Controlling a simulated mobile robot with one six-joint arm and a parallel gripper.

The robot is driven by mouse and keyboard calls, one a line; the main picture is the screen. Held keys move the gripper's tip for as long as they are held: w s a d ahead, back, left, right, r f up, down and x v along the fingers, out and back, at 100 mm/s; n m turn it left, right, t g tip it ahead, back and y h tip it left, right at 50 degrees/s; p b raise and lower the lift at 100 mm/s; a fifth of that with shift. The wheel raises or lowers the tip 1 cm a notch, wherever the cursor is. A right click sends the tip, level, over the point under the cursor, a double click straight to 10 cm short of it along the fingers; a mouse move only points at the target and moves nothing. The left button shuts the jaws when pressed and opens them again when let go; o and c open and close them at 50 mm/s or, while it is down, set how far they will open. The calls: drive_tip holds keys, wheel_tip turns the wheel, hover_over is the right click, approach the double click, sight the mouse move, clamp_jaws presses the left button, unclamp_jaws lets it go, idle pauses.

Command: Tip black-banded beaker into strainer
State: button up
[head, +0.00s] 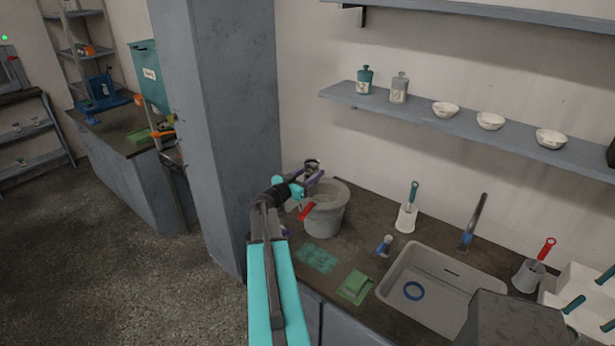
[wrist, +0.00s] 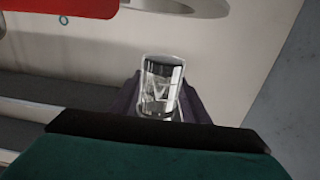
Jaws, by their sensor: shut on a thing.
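The black-banded beaker (wrist: 160,88) is clear glass with a dark band near its upper end in the wrist view. My gripper (wrist: 161,98) has its purple fingers shut on it from both sides. In the head view the beaker (head: 312,164) is small, held by my gripper (head: 307,182) above the back-left rim of a grey bucket-shaped vessel (head: 325,222). This vessel seems to carry the strainer (head: 328,194) in its round top; the mesh is too small to make out. A red handle (head: 306,211) sticks out at its left. The beaker's contents and exact tilt are unclear.
The grey pillar (head: 225,130) stands close to the left of my arm. Right of the vessel are a brush in a white holder (head: 407,217), a small blue-capped item (head: 384,245), a green sponge (head: 355,287) and the sink (head: 440,300). A wall shelf (head: 470,131) holds bottles and bowls.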

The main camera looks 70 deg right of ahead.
drive_tip(key=shift+x, duration=1.2)
drive_tip(key=shift+w+a+f+m+t+y, duration=0.15)
drive_tip(key=shift+w+f+m+y, duration=0.1)
drive_tip(key=shift+f+m, duration=0.35)
drive_tip(key=shift+w+d+f+m+t+y, duration=0.1)
drive_tip(key=shift+w+f+m+y, duration=0.25)
drive_tip(key=shift+f, duration=0.3)
drive_tip(key=shift+w+a+f+m+t+y, duration=0.1)
drive_tip(key=shift+w+f+m+t, duration=0.05)
drive_tip(key=shift+f+m, duration=0.45)
drive_tip(key=shift+w+m, duration=0.1)
drive_tip(key=shift+m, duration=0.35)
drive_tip(key=shift+w+m+y+b, duration=0.15)
drive_tip(key=shift+m+y+b, duration=0.15)
drive_tip(key=shift+m+b, duration=0.35)
drive_tip(key=shift+w+r+m+t+y+b, duration=0.1)
drive_tip(key=shift+m+t+y+b, duration=0.15)
drive_tip(key=shift+m+t+b, duration=0.6)
drive_tip(key=shift+w+m+t+y+b, duration=0.2)
drive_tip(key=shift+m+b, duration=0.3)
drive_tip(key=shift+b, duration=0.7)
drive_tip(key=shift+b, duration=0.35)
drive_tip(key=shift+r+m+p, duration=0.2)
drive_tip(key=shift+m+p, duration=0.1)
drive_tip(key=shift+p, duration=0.2)
drive_tip(key=shift+y+p, duration=0.25)
drive_tip(key=shift+p, duration=0.15)
drive_tip(key=shift+m+t, duration=0.3)
drive_tip(key=shift+t, duration=0.05)
